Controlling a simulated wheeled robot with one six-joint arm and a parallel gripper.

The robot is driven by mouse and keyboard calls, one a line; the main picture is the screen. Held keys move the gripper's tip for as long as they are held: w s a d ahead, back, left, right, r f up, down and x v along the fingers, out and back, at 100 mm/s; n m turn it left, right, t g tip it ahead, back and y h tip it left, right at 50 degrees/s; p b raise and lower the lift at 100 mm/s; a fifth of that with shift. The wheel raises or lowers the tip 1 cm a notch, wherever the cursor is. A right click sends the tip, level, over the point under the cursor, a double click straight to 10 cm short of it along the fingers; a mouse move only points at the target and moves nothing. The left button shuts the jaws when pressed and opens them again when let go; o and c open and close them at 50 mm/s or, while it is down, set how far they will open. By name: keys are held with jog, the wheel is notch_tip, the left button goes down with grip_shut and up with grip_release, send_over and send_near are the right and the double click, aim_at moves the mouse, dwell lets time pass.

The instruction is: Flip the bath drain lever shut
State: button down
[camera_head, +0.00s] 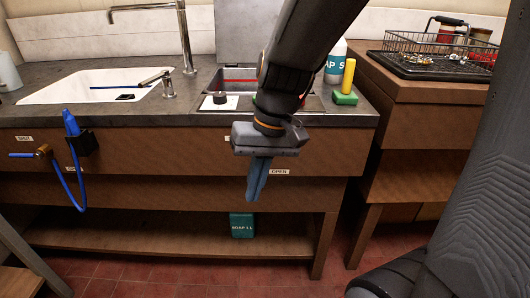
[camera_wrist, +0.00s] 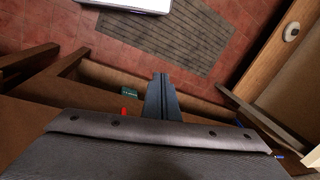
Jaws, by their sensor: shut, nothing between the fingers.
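My gripper (camera_head: 257,192) points down in front of the cabinet below the dark basin, its fingers closed together and empty. In the wrist view my gripper (camera_wrist: 161,80) shows the closed fingers over the lower part of the cabinet. An OPEN label (camera_head: 279,171) is on the cabinet front just right of the fingers. Another label (camera_head: 228,138), mostly covered, is up left of my gripper. I cannot make out the drain lever in the head view; my gripper may hide it. A small red tip (camera_wrist: 124,112) shows left of the fingers in the wrist view and may be the lever.
The dark basin (camera_head: 222,84) is set in the counter (camera_head: 45,115), right of a white sink (camera_head: 60,90). A brass valve with a blue handle (camera_head: 22,155) and a blue hose (camera_head: 74,185) are at left. A teal box (camera_head: 242,225) sits on the low shelf.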

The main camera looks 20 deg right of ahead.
jog(key=w+d+r+m+t+p, duration=0.1)
jog(key=w+d+m+p, duration=0.2)
jog(key=d+p, duration=0.2)
jog(key=w+d+r+m+t+y+p, duration=0.1)
jog(key=w+d+p, duration=0.3)
jog(key=d, duration=0.5)
jog(key=shift+w+d+r+m+p, duration=0.3)
jog(key=shift+r+m+p, duration=0.05)
jog(key=shift+m+p, duration=0.5)
jog(key=shift+f, duration=0.1)
jog(key=shift+w+a+f+p, duration=0.1)
jog(key=shift+w+a+f, duration=0.55)
jog(key=shift+a+f, duration=0.7)
jog(key=shift+w+a+f+p, duration=0.1)
jog(key=shift+w+a+f, duration=0.65)
jog(key=shift+f, duration=0.95)
jog(key=shift+w+a+f+p, duration=0.1)
jog(key=shift+w+a+f, duration=0.4)
jog(key=shift+a+f, duration=0.9)
jog(key=shift+w+f+b, duration=0.1)
jog(key=shift+f+b, duration=0.1)
jog(key=shift+b, duration=0.25)
